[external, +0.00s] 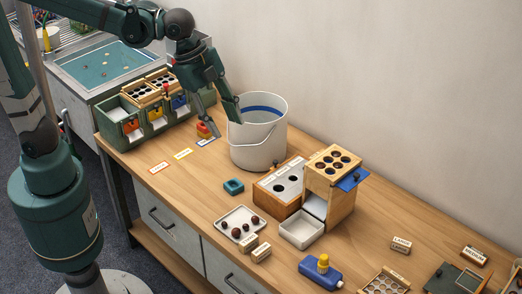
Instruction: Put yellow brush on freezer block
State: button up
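A flat blue block (319,273), which looks like the freezer block, lies near the front edge of the table, right of centre. A small upright yellow piece (323,261) appears to stand on top of it; it may be the yellow brush, but it is too small to be sure. My gripper (227,126) points down at the left side of the white bucket, far to the upper left of the blue block. Its fingers are spread and nothing shows between them.
The white bucket (262,150) stands close to the gripper. A wooden box and tower (334,200), a white tray (301,231) and a plate with dark balls (224,213) lie between it and the blue block. Green bins (183,124) stand left. Bare wood (178,195) is free at front left.

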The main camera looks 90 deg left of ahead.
jog(key=s+a+f+n+t, duration=0.1)
jog(key=s+a+f+n, duration=0.1)
jog(key=s, duration=0.8)
jog(key=s+a+f+n+t, duration=0.2)
jog(key=s+a+n, duration=0.2)
jog(key=s+n, duration=0.3)
jog(key=s, duration=0.3)
jog(key=shift+a+f+n+y, duration=0.2)
jog(key=shift+n+y, duration=0.1)
jog(key=shift+y, duration=0.1)
dwell(0.4)
